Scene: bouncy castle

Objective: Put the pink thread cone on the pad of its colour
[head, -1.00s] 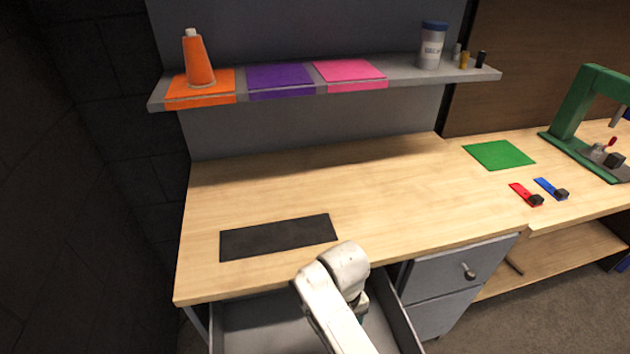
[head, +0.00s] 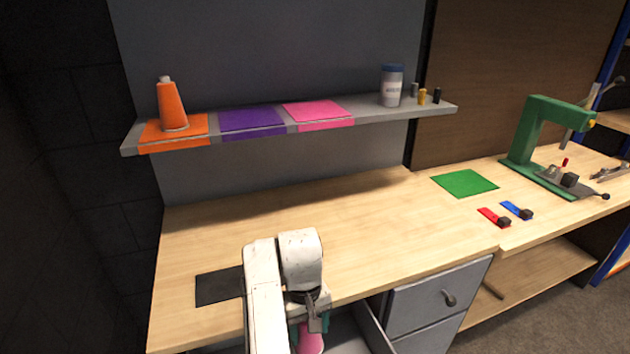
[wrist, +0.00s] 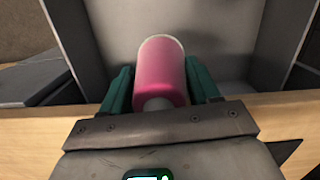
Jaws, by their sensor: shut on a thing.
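The pink thread cone (wrist: 161,72) is between the green fingers of my gripper (wrist: 160,88) in the wrist view. My gripper is shut on it. In the head view the pink cone (head: 310,339) shows below my gripper (head: 311,324), at the open drawer in front of the bench, partly cut off by the picture's lower edge. The pink pad (head: 317,112) lies on the grey shelf at the back, right of the purple pad (head: 251,121). Nothing stands on the pink pad.
An orange cone (head: 172,106) stands on the orange pad (head: 196,132) at the shelf's left. A blue-capped jar (head: 391,88) and small bottles stand right of the pink pad. The shelf (head: 366,108) overhangs the wooden bench (head: 365,228). The open drawer (head: 371,330) lies below.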

